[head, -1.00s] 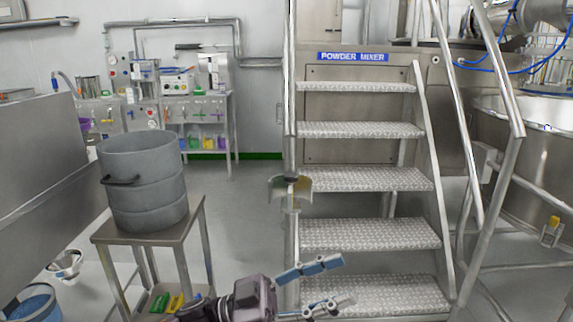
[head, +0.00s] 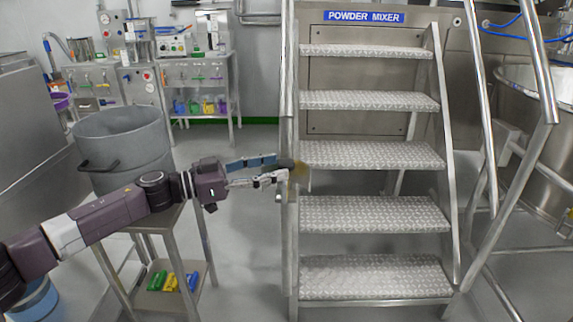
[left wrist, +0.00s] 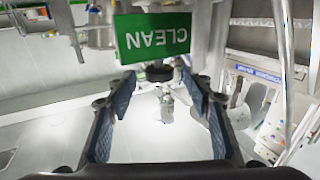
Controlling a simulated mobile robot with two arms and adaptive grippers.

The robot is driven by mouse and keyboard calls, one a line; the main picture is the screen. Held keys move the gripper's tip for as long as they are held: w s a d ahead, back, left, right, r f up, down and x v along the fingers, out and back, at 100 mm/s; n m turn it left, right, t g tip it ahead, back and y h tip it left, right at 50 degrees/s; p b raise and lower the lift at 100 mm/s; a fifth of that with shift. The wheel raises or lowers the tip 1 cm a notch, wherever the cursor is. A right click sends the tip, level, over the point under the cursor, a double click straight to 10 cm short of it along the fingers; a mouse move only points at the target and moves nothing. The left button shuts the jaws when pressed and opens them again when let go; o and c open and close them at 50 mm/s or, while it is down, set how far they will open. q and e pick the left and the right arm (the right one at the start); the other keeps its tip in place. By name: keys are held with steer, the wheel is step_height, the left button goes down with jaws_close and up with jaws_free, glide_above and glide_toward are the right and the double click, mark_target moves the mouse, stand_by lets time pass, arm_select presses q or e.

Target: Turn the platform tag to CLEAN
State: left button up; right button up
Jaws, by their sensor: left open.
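In the left wrist view a green plate (left wrist: 152,38) carries the word CLEAN, upside down in that picture. A dark round knob (left wrist: 159,73) sits at the plate's lower edge in that view. My left gripper (head: 280,170) is at the tag, its fingers pointing right. In the left wrist view its open fingers (left wrist: 160,88) lie on either side of the knob, with nothing gripped. My right gripper is not in view.
The metal stairs (head: 370,155) with a handrail (head: 478,100) stand right of the tag, below a POWDER MIXER sign (head: 364,17). A grey drum (head: 125,145) on a small stand (head: 110,255) is behind my left arm. Open floor (head: 250,250) lies between stand and stairs.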

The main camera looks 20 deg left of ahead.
mark_target(286, 162)
arm_select(q)
steer(key=shift+x, duration=1.95)
